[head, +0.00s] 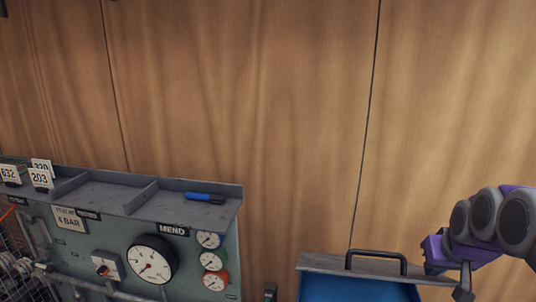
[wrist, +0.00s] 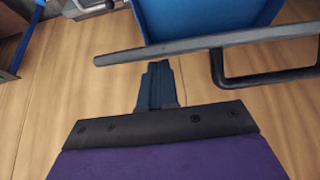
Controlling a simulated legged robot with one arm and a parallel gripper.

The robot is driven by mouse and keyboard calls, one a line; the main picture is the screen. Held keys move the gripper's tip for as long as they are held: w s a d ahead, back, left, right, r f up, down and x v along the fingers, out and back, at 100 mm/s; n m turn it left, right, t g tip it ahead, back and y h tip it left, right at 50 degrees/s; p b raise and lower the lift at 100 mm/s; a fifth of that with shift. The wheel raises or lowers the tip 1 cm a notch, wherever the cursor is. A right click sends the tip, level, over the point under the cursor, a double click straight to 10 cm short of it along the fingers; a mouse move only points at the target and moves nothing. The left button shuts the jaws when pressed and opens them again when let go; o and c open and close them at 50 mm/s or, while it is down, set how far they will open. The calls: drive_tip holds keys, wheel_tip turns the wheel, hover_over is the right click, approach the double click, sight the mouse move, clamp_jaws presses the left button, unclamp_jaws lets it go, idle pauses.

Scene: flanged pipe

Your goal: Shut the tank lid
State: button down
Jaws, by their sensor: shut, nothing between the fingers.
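The tank's blue part (head: 358,289) shows at the bottom edge of the head view, below a grey lid edge (head: 325,262) with a black bar handle (head: 376,256). The lid looks raised, but its exact angle is unclear and the tank body is cut off. In the wrist view the grey edge (wrist: 200,43) runs above my fingertips, the blue face (wrist: 195,15) is behind it, and the handle (wrist: 265,78) is to the right. My gripper (wrist: 158,66) is shut and empty, close to the grey edge; contact is unclear. It is right of the lid in the head view (head: 463,290).
A gauge panel (head: 190,250) with pipes stands at the left. Its top shelf (head: 110,197) holds a blue marker (head: 205,197) and number tags (head: 40,178). A wooden wall (head: 240,100) closes the back. The space above the lid looks clear.

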sight(439, 283)
drive_tip(key=shift+s+a+f+b, duration=0.15)
drive_tip(key=shift+s+f+b, duration=0.4)
drive_tip(key=shift+f, duration=0.2)
drive_tip(key=shift+s+a+f+b, duration=0.1)
drive_tip(key=shift+s+f+b, duration=0.3)
drive_tip(key=shift+s+f, duration=0.25)
drive_tip(key=shift+f, duration=0.2)
drive_tip(key=shift+s+a+f+b, duration=0.1)
drive_tip(key=shift+s+f+b, duration=0.3)
drive_tip(key=shift+f, duration=0.2)
drive_tip(key=shift+s+a+f+b, duration=0.1)
drive_tip(key=shift+s+f+b, duration=0.25)
drive_tip(key=shift+f+b, duration=0.25)
drive_tip(key=shift+s+a+f+b, duration=0.1)
drive_tip(key=shift+s+f+b, duration=0.3)
drive_tip(key=shift+f, duration=0.4)
drive_tip(key=f+b, duration=0.1)
drive_tip(key=f, duration=0.1)
drive_tip(key=s+f+b, duration=0.1)
drive_tip(key=f+b, duration=0.1)
drive_tip(key=shift+s+a, duration=0.1)
drive_tip(key=shift+s, duration=0.1)
drive_tip(key=p+v, duration=0.2)
drive_tip(key=v, duration=0.6)
drive_tip(key=shift+s, duration=0.2)
